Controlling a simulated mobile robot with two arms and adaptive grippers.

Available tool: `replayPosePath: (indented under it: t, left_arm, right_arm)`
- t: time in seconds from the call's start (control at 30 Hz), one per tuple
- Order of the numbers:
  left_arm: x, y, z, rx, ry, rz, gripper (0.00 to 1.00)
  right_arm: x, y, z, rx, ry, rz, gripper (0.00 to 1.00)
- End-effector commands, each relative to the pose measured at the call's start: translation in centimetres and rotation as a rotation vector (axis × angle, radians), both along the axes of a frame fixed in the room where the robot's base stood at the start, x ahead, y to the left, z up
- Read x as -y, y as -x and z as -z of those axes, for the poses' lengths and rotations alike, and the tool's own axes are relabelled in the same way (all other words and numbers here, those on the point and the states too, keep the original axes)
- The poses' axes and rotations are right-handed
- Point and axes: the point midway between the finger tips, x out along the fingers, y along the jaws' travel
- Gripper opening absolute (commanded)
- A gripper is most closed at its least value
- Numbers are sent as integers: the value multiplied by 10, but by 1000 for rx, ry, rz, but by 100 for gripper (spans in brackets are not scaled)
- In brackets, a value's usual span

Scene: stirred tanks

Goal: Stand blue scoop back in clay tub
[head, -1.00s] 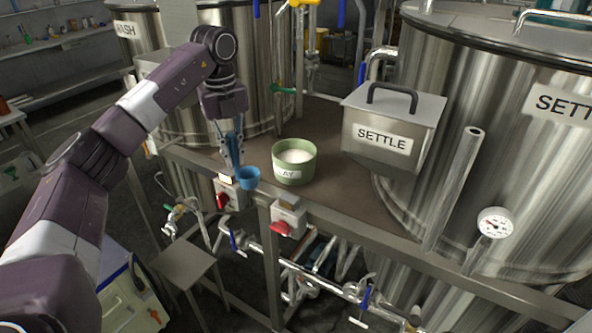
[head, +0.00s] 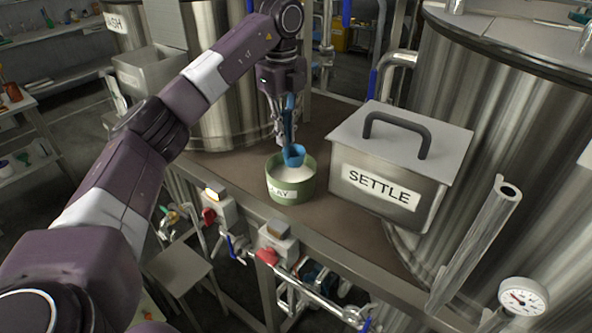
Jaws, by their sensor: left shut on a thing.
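The blue scoop (head: 293,156) hangs upright from my left gripper (head: 284,125), its cup down. My left gripper is shut on the scoop's handle. The clay tub (head: 290,193) is a green round tub with a partly visible label and white contents, standing on the brown deck near its front edge. The scoop's cup shows over the back part of the tub's opening. I cannot tell whether it touches the white contents. My right gripper is not in view.
A steel box labelled SETTLE (head: 385,180) with a dark handle stands close to the right of the tub. Large steel tanks (head: 500,120) rise at right and behind. An upright pipe (head: 475,245) and a gauge (head: 523,297) are at lower right. Bare deck (head: 225,165) lies left of the tub.

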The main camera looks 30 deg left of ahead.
Motion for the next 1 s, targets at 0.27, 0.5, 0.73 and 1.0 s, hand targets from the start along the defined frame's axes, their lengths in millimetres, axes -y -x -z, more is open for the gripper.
replayPosePath:
  t: [0.27, 0.5, 0.73, 1.0]
  left_arm:
    - [-1, 1, 43, -1, 0, 0, 0]
    - [-1, 2, 67, -3, 0, 0, 0]
    - [-1, 1, 85, 1, -1, 0, 0]
    - [-1, 1, 88, 1, -1, 0, 11]
  right_arm:
    - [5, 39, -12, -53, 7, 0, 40]
    - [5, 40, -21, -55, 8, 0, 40]
    - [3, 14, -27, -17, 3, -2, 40]
    - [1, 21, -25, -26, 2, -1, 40]
